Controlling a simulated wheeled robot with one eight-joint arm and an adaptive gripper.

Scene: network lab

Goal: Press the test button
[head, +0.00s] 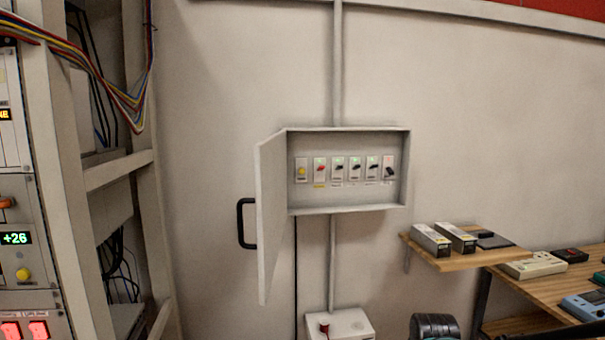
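A grey wall cabinet (348,206) is in the middle of the head view. Its door (271,215) stands open to the left, with a black handle (246,223) on it. Inside is a row of several small modules. The leftmost has a yellow round button (301,171). Beside it is a module with a red part (320,168), then several with dark switches. The labels are too small to read, so I cannot tell which one is marked test. My gripper does not show.
An equipment rack (70,200) with another yellow button (23,273) stands at the left. A wooden shelf (470,259) with boxes and a bench (540,281) with devices are at the right. A white box (352,325) is below the cabinet. Space before the cabinet looks clear.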

